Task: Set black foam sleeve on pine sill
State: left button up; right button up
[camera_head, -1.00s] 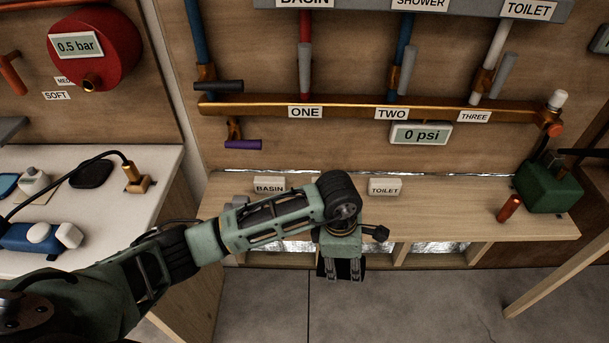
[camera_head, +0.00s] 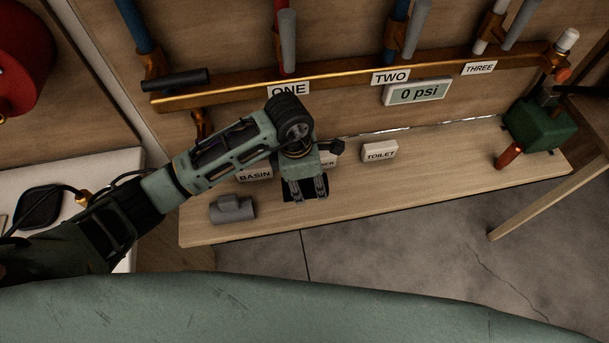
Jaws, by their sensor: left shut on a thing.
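The pine sill (camera_head: 420,182) runs along the foot of the plywood wall, a long pale board with a free front edge. My left gripper (camera_head: 306,187) points down over the left half of the sill, in front of the label blocks. It is shut on a black piece, the black foam sleeve (camera_head: 306,194), mostly hidden by the fingers. I cannot tell whether the sleeve touches the board or hangs just above it. My right gripper is not in view.
A grey pipe fitting (camera_head: 232,208) lies on the sill left of the gripper. The BASIN block (camera_head: 255,174) and TOILET block (camera_head: 380,151) stand behind. An orange-brown cylinder (camera_head: 508,156) and green box (camera_head: 540,126) are at the right. The board between is clear.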

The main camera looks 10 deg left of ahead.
aim_at(307, 193)
pick_arm(q)
jog(key=shift+w+a+f+b, duration=0.2)
jog(key=shift+w+b, duration=0.05)
jog(key=shift+b, duration=0.1)
notch_tip(307, 193, down, 6)
jog(key=b, duration=0.5)
jog(key=shift+r, duration=0.1)
jog(key=shift+s+f+b, duration=0.1)
jog(key=shift+f+b, duration=0.4)
jog(key=shift+b, duration=0.1)
jog(key=o, duration=1)
jog(key=shift+r, duration=0.3)
jog(key=r, duration=0.3)
jog(key=a+r, duration=0.1)
jog(key=r, duration=0.7)
jog(key=shift+s+a+r, duration=0.2)
jog(key=shift+s+a, duration=0.05)
jog(key=shift+a, duration=0.05)
